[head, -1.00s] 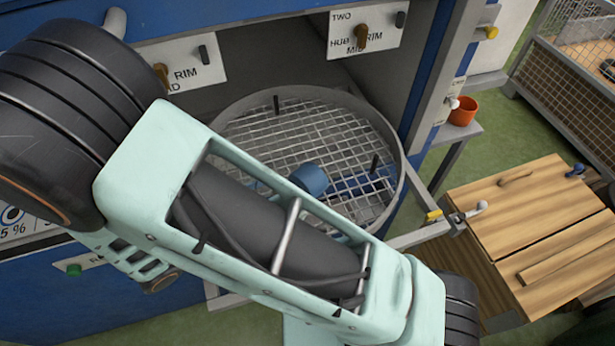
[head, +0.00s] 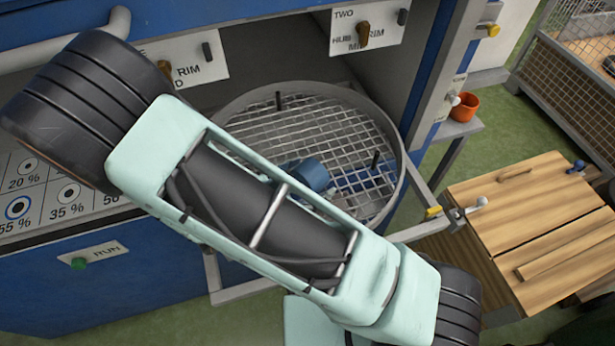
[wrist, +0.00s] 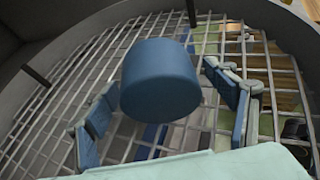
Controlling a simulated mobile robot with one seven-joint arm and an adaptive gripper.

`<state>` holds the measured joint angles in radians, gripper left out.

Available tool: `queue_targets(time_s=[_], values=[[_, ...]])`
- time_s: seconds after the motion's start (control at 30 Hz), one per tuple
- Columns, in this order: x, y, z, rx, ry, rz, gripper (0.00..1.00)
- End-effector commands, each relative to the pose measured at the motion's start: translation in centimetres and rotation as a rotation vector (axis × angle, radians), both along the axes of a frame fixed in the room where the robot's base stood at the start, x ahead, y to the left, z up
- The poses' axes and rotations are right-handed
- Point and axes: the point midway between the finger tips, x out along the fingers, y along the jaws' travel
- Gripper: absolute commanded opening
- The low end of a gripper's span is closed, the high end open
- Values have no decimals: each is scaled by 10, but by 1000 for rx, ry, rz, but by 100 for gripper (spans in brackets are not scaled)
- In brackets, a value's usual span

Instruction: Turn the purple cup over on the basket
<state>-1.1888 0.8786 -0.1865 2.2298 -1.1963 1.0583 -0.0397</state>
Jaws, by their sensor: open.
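No purple cup shows; a blue cup (head: 313,176) is on the round wire-mesh basket (head: 397,195). In the wrist view the blue cup (wrist: 160,80) shows a smooth closed end and side, with no opening visible. It looks tipped, but I cannot tell exactly how it rests. My gripper (wrist: 163,97) is open, with one blue-padded finger on each side of the cup and visible gaps between. In the head view my arm hides the near-left part of the basket and most of my gripper.
The basket sits inside the blue machine's opening, with upright dark pegs (head: 375,160) on its mesh. An orange pot (head: 464,106) stands on a small ledge at the right. A wooden-topped cabinet (head: 530,215) and a wire cage (head: 575,90) are further right.

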Motion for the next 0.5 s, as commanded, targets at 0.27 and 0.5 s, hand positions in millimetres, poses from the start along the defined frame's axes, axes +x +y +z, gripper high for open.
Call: queue_targets(time_s=[0.27, 0.5], values=[[0, 0, 0, 0, 0, 0, 50], [0, 0, 1, 0, -1, 0, 25]])
